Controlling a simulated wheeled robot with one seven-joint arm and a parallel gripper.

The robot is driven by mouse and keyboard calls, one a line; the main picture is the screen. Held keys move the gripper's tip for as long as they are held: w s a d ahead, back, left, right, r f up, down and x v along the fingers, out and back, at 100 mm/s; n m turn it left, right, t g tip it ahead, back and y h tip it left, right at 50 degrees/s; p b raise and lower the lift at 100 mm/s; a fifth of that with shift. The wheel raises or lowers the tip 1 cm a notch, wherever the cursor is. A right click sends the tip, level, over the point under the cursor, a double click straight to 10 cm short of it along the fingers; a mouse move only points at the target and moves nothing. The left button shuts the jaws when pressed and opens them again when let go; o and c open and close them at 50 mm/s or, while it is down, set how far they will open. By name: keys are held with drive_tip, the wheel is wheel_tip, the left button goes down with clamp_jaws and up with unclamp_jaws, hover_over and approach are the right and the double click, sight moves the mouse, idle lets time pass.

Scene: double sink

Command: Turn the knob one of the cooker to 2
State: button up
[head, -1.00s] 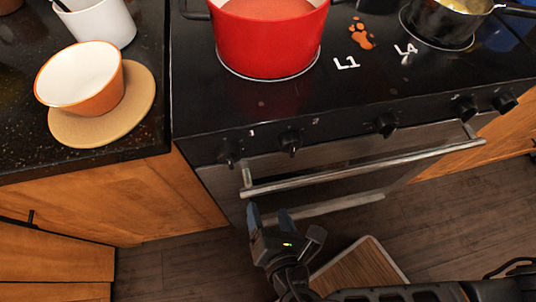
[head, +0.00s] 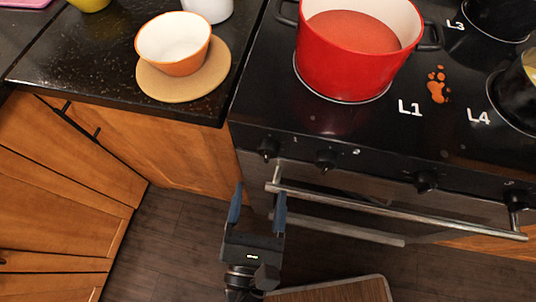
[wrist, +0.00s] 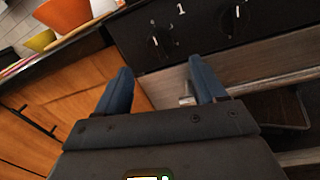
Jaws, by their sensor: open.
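The cooker (head: 300,138) has a black front panel with a row of black knobs. The leftmost knob (head: 268,148), marked 1, also shows in the wrist view (wrist: 160,44), ahead of my fingers. A second knob (head: 326,159) is to its right, with further knobs beyond. My gripper (head: 257,208) is open and empty, its two blue fingers pointing at the cooker front. In the head view it appears below knob one, apart from it. In the wrist view the fingers (wrist: 160,80) are spread below the knob. The knob's exact setting is too small to read.
A metal oven handle (head: 400,211) runs across the front below the knobs, close to my gripper's right finger. A red pot (head: 345,75) stands on the hob. A bowl (head: 172,45) sits on a round board (head: 185,88) on the left counter.

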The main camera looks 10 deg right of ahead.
sight(266, 160)
drive_tip(key=x, duration=0.7)
drive_tip(key=shift+w+d+f+p, duration=0.1)
drive_tip(key=shift+w+f+p, duration=0.05)
drive_tip(key=shift+w+p, duration=0.15)
drive_tip(key=shift+c, duration=0.2)
drive_tip(key=c, duration=1)
